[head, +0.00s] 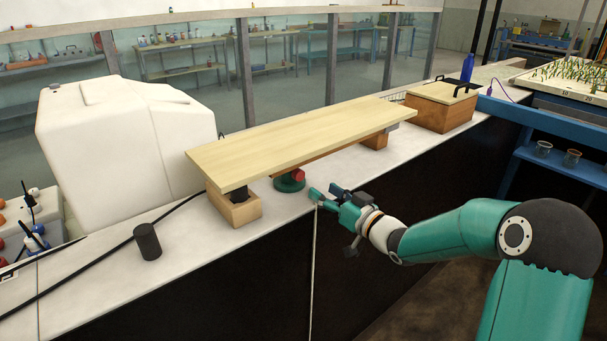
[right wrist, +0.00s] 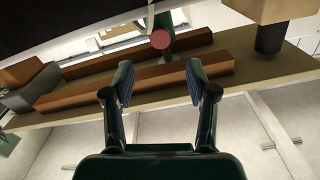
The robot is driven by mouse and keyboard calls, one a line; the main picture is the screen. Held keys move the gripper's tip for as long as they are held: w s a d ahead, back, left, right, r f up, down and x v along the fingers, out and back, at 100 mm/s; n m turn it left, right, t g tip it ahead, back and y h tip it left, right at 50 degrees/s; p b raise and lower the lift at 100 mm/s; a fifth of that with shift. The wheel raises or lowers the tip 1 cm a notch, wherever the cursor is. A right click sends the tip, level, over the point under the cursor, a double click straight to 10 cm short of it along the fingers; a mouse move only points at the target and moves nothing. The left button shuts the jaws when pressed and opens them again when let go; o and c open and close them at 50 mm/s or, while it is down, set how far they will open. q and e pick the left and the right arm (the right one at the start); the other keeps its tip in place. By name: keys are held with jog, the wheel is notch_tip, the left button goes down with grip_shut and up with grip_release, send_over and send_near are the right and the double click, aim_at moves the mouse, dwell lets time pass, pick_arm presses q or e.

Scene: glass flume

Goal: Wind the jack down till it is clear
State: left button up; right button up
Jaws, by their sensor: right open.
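The jack (head: 289,182) stands on the bench under the front edge of a pale wooden board (head: 290,135). It has a green round base and a red knob (head: 299,175) facing my right arm. In the right wrist view the red knob (right wrist: 160,39) shows beyond the fingertips, with the green jack body (right wrist: 163,20) behind it. My right gripper (head: 325,193) is open and empty, just short of the knob and apart from it. Its fingers (right wrist: 160,80) are spread in the right wrist view. The jack's top is hidden by the board. My left gripper is not in view.
A wooden block (head: 236,208) with a black piece on it stands under the board's left end. A loose black cylinder (head: 147,241), a black cable (head: 100,254) and a large white tank (head: 125,140) lie to the left. A wooden box (head: 440,108) stands to the right.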

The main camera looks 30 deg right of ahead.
aim_at(301, 176)
jog(key=w, duration=0.3)
jog(key=w+p, duration=0.1)
jog(key=w, duration=0.5)
jog(key=shift+w+a, duration=0.25)
jog(key=shift+a, duration=0.15)
jog(key=shift+c, duration=0.3)
